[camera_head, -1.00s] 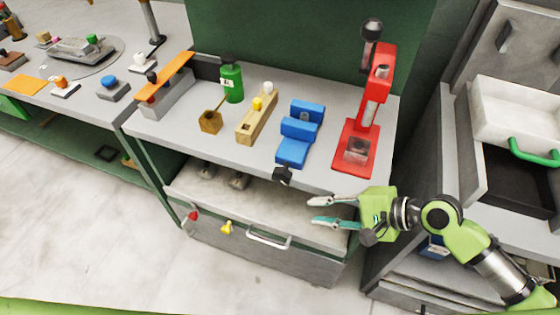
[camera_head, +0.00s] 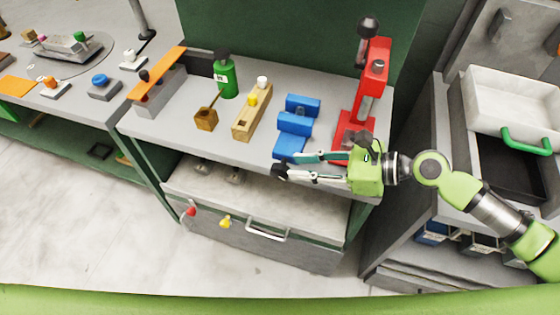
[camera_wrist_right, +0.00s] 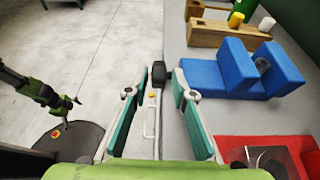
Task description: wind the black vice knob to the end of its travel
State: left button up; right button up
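The blue vice (camera_head: 294,124) stands at the front edge of the grey bench, and its black knob (camera_head: 279,171) sticks out past that edge. In the right wrist view the knob (camera_wrist_right: 158,73) lies straight ahead, between the lines of the two fingers. My right gripper (camera_head: 296,166) is open, its fingers pointing left at the knob. Its tips are close to the knob; I cannot tell whether they touch it. The right wrist view shows the open fingers (camera_wrist_right: 154,88) with nothing gripped. A dark and green arm, apparently my left (camera_wrist_right: 63,103), shows small at left; its finger state is unclear.
A red press (camera_head: 371,90) stands right of the vice, close behind my right gripper. A wooden block (camera_head: 250,112) and green bottle (camera_head: 227,78) stand to the left. Below is a drawer with a handle (camera_head: 266,235). Open floor lies in front.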

aim_at(281, 166)
jog(key=x, duration=0.6)
jog(key=shift+f+p, duration=0.1)
jog(key=shift+p, duration=0.25)
grip_shut()
